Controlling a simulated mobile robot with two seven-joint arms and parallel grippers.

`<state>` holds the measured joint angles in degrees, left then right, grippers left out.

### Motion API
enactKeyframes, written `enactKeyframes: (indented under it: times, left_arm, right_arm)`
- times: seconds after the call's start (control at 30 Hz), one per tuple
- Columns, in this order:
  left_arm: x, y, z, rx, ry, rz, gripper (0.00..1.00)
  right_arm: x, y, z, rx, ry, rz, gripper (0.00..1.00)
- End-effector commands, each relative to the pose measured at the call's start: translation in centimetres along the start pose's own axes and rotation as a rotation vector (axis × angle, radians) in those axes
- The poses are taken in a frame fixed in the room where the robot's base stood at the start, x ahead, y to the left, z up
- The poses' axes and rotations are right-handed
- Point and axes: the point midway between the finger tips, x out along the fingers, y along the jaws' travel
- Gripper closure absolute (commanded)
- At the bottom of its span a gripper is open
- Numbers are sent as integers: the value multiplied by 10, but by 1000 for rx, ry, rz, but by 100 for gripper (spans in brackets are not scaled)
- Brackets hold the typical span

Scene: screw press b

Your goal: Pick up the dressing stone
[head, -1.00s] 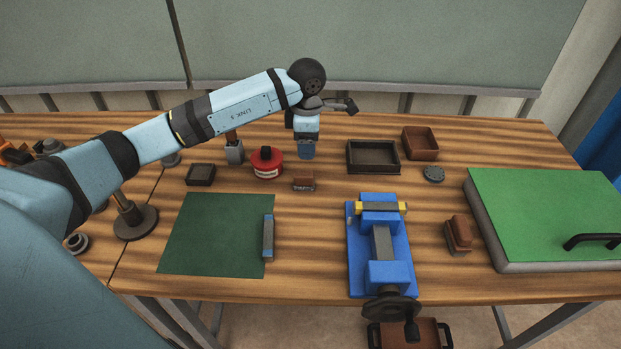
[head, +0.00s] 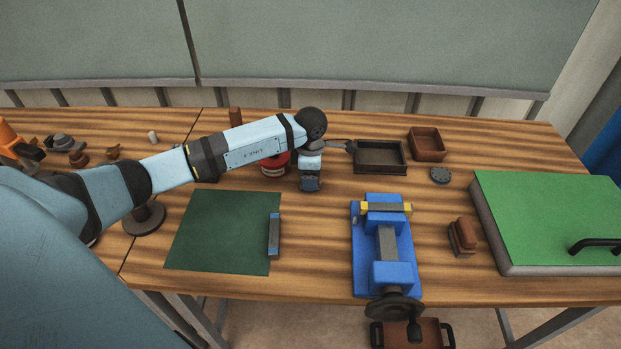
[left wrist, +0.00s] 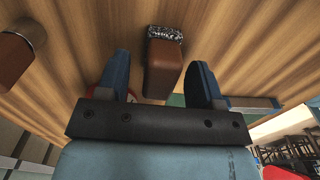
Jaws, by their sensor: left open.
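What looks like the dressing stone is a brown block with a speckled grey end (left wrist: 163,75). In the left wrist view it lies on the wooden table between my two blue fingers. My left gripper (left wrist: 160,68) is open, with a finger on each side of the block and no clear contact. In the head view the left gripper (head: 310,184) points down over the table and hides the block. The exact height of the fingertips above the table is hard to tell. My right gripper is not in view.
A green mat (head: 215,230) with a blue-grey bar (head: 274,233) lies in front. Right of it are a blue vise (head: 388,245), a dark tray (head: 381,170), a brown tray (head: 441,144) and another brown block (head: 464,234).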

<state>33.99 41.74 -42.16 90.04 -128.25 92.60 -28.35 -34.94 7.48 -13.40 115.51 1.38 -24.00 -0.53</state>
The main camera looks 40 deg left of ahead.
Motion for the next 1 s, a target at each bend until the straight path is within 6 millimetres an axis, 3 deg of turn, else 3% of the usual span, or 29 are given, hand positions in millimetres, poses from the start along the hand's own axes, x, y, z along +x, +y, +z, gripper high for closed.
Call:
enactKeyframes:
  times: [0.1, 0.33, 0.77, 1.0]
  left_arm:
    - [0, 0, 0, 0, 0, 1, 42]
    - [-1, 0, 0, 0, 0, 1, 94]
    - [-9, 1, 1, 1, -2, 3, 95]
    - [-48, 1, 0, 1, -3, 5, 95]
  right_arm:
    - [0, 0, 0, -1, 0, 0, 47]
    - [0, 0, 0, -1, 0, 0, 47]
    - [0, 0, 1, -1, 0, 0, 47]
    - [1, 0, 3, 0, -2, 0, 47]
